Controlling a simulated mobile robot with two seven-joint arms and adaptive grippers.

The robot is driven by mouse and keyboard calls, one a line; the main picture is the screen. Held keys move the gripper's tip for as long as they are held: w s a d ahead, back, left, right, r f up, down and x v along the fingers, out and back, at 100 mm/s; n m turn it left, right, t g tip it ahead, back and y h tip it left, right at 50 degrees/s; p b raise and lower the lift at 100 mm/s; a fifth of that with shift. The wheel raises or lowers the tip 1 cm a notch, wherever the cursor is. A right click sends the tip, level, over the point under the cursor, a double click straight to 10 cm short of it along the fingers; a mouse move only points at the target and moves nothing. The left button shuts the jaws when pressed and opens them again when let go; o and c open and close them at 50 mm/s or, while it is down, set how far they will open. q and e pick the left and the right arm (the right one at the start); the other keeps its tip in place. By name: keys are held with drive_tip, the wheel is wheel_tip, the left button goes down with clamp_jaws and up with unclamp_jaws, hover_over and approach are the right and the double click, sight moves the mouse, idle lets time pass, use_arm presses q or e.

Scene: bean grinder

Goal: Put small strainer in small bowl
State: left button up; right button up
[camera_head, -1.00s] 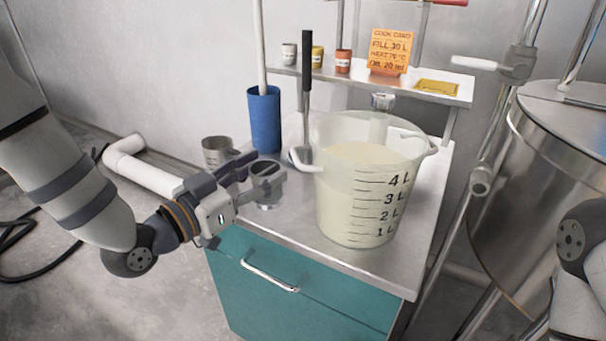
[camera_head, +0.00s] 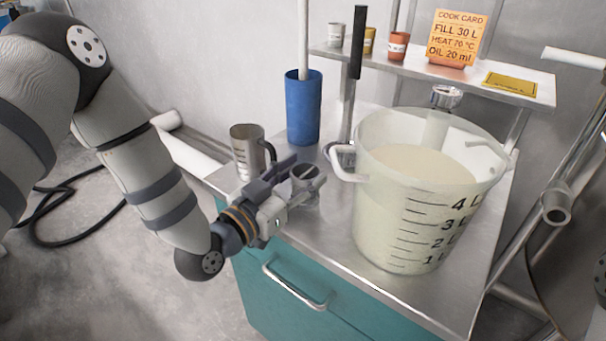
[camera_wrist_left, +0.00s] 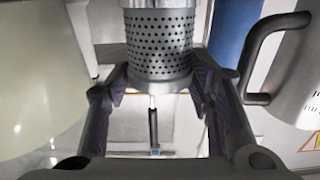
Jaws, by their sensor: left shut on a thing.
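The small strainer (camera_wrist_left: 160,42) is a perforated metal cylinder with a smooth rim, between the fingers of my left gripper (camera_wrist_left: 158,80) in the left wrist view. In the head view, my left gripper (camera_head: 290,180) is shut on this round metal strainer (camera_head: 307,174) near the front left of the bench. Smooth metal shows beyond the strainer at the top edge of the wrist view. I cannot tell whether it is the small bowl, nor whether the strainer touches it. My right gripper is out of view.
A metal jug (camera_head: 246,150) stands close behind the gripper. A blue cylinder (camera_head: 303,108) is behind it. A large translucent bucket (camera_head: 385,215) of pale liquid stands to the right. A shelf (camera_head: 460,78) runs along the back. Bare steel benchtop (camera_head: 325,235) lies in front.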

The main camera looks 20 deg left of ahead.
use_arm(q)
drive_tip(key=shift+f, duration=0.15)
drive_tip(key=o, duration=1.2)
